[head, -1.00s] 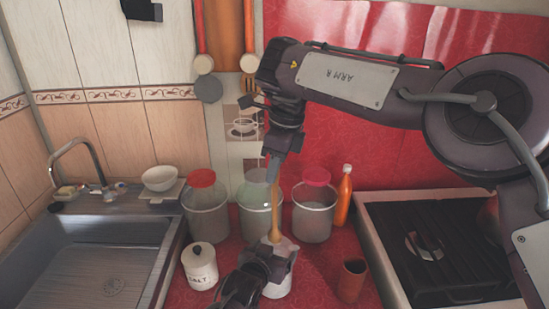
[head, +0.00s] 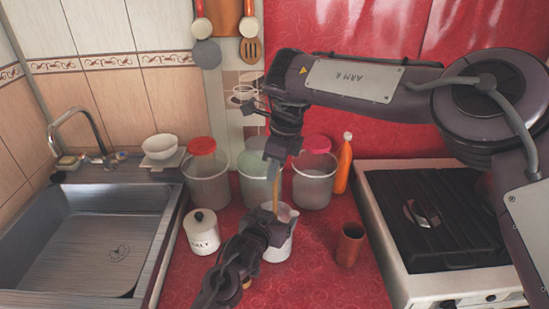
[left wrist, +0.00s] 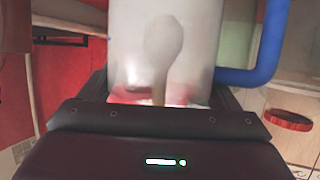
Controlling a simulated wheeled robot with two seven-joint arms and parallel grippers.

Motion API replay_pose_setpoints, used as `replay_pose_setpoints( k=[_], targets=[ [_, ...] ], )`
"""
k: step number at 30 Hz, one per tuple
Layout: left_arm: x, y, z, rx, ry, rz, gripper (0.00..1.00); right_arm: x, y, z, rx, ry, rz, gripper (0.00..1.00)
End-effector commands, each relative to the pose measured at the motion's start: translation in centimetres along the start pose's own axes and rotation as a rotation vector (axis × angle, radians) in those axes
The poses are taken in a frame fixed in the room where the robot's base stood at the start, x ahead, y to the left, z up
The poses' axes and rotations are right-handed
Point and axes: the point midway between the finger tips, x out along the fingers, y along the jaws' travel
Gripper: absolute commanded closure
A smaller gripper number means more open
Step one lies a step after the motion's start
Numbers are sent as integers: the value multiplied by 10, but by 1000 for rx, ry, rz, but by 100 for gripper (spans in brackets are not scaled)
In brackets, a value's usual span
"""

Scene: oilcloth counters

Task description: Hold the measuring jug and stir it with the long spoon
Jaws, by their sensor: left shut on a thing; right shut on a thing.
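The measuring jug (head: 281,248) is whitish and stands upright on the red counter; its blue handle (left wrist: 262,50) shows in the left wrist view. My left gripper (head: 268,226) is shut on the jug's near side and covers part of it. The long spoon (head: 276,198) is wooden and held steeply from above. My right gripper (head: 275,163) is shut on the spoon's upper part. The spoon's lower end is in the jug, hidden in the head view. Its bowl (left wrist: 164,42) shows through the jug wall in the left wrist view.
A white salt jar (head: 202,235) stands left of the jug and a brown cup (head: 350,245) to its right. Several red- and green-lidded canisters (head: 207,182) and an orange bottle (head: 343,168) stand behind. The sink (head: 95,240) is left, the stove (head: 430,225) right.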

Motion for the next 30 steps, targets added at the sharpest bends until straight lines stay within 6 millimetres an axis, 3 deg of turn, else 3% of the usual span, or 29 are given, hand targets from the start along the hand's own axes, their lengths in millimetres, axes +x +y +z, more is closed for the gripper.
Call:
replay_pose_setpoints(
  k=[18, 30],
  targets=[
    [0, -1, 0, 0, -1, -1, 62, 54, 0, -11, 1, 0, 0, 100],
    [0, -1, 0, 0, -1, -1, 62, 68, 0, -14, 2, 0, -1, 100]
  ],
)
